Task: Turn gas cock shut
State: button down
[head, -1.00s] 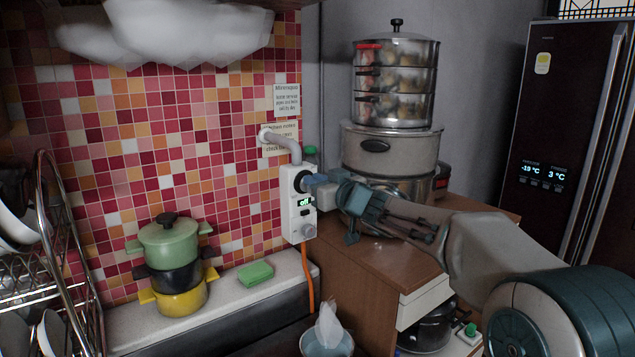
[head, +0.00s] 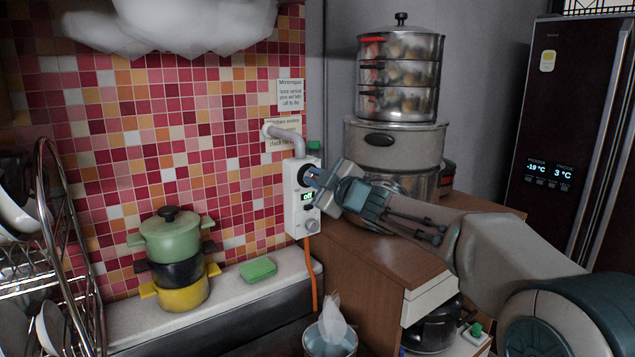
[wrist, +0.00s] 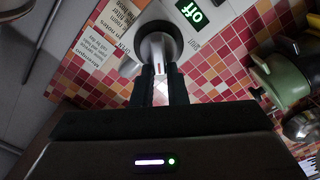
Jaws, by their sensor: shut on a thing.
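The gas cock is a round dark-rimmed dial with a silver lever (wrist: 158,50), on a white box (head: 291,217) on the tiled wall. My gripper (head: 314,178) reaches it from the right. In the wrist view, my gripper's two dark fingers (wrist: 160,88) are closed on the lever. A small red mark shows on the lever, which points back between the fingers. The box's green display (wrist: 192,12) reads "off". In the head view the fingertips partly hide the dial.
A grey pipe (head: 290,137) enters the box from above and an orange hose (head: 314,285) hangs below. Stacked pots (head: 178,240) and a green sponge (head: 258,269) sit on the ledge at left. A tall steamer (head: 397,90) stands behind my arm.

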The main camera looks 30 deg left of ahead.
jog(key=shift+s+a+f+n+b, duration=0.15)
jog(key=shift+n+b, duration=0.4)
jog(key=shift+n, duration=0.7)
jog(key=shift+d+f+n+b, duration=0.1)
jog(key=shift+f+n+b, duration=0.35)
jog(key=shift+n, duration=0.85)
jog(key=shift+s+a+f+n+b, duration=0.1)
jog(key=shift+n+b, duration=0.6)
jog(key=shift+n, duration=0.85)
jog(key=c, duration=1.4)
grip_release()
jog(key=shift+c, duration=0.2)
jog(key=shift+r, duration=0.1)
jog(key=b+v, duration=0.2)
jog(key=v, duration=1.2)
